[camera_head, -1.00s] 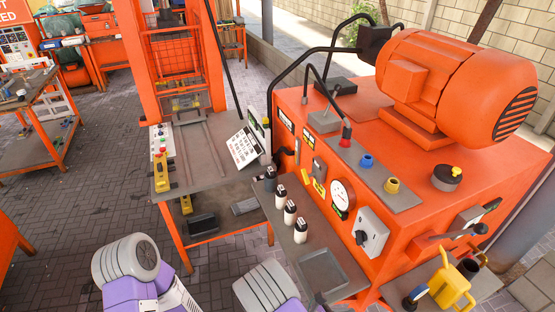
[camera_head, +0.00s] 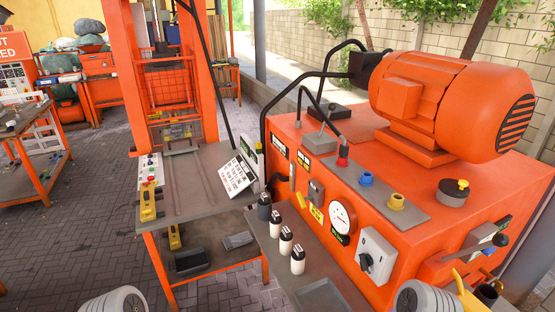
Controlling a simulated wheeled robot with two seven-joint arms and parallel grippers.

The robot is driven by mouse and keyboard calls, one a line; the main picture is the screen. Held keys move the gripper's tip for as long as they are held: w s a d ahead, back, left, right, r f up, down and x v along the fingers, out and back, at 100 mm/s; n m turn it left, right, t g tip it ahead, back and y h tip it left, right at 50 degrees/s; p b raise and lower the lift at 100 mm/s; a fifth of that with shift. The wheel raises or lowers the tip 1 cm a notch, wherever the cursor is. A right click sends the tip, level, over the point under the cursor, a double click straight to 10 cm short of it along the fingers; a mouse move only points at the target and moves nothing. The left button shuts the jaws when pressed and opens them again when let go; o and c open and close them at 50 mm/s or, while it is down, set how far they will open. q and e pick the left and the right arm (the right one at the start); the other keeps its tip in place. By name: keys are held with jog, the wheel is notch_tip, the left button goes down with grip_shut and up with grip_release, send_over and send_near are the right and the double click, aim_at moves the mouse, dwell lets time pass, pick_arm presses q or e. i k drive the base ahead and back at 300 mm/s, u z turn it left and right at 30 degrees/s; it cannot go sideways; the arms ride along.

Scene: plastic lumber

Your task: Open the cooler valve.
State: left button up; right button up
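The orange machine (camera_head: 340,250) fills the right side. No label that I can read marks the cooler valve. On its front right, a lever with a black knob (camera_head: 500,240) sticks out. Below it, a yellow handle (camera_head: 470,297) shows at the bottom edge, partly hidden by the grey-and-white round part of my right arm (camera_head: 425,298). A blue knob (camera_head: 366,179) and a yellow knob (camera_head: 396,201) sit on the machine's top strip. A round part of my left arm (camera_head: 113,302) shows at the bottom left. Neither gripper's fingers are in view.
A large orange motor (camera_head: 430,100) sits on the machine. A gauge (camera_head: 342,215) and grey rotary switch (camera_head: 376,255) are on its front. Several white-and-black bottles (camera_head: 286,242) stand on the front ledge. An orange press frame (camera_head: 128,60) stands left. Paved floor (camera_head: 60,250) is open at left.

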aim_at(487, 252)
jog(key=z, duration=1.1)
jog(key=k, duration=1.05)
jog(key=z, duration=0.55)
jog(key=i, duration=0.75)
jog(key=z, duration=0.25)
